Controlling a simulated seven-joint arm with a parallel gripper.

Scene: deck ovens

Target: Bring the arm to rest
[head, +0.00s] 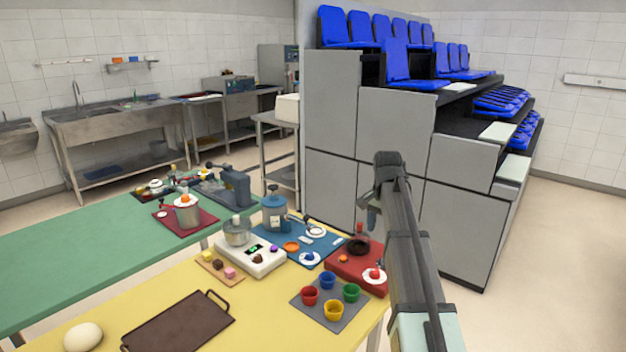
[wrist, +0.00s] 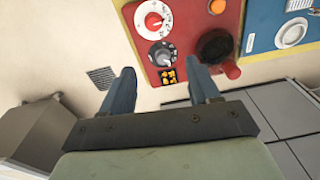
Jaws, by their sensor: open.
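My arm rises from the lower right of the head view, and my gripper (head: 371,210) hangs at its far end, beside the far right end of the yellow table (head: 262,325). In the wrist view my gripper (wrist: 163,84) has its two bluish fingers spread wide apart, with nothing held between them. The red board (wrist: 190,12) with dials shows beyond and between the fingertips, apart from them as far as I can tell. The same red board (head: 342,262) lies on the yellow table in the head view, below and left of my gripper.
A blue board (head: 325,240) with a pot, a white scale (head: 252,265), a grey mat with several coloured cups (head: 333,310) and a brown tray (head: 178,322) crowd the yellow table. Grey cabinets with blue seats (head: 395,125) stand behind my arm. The floor (head: 560,260) at right is clear.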

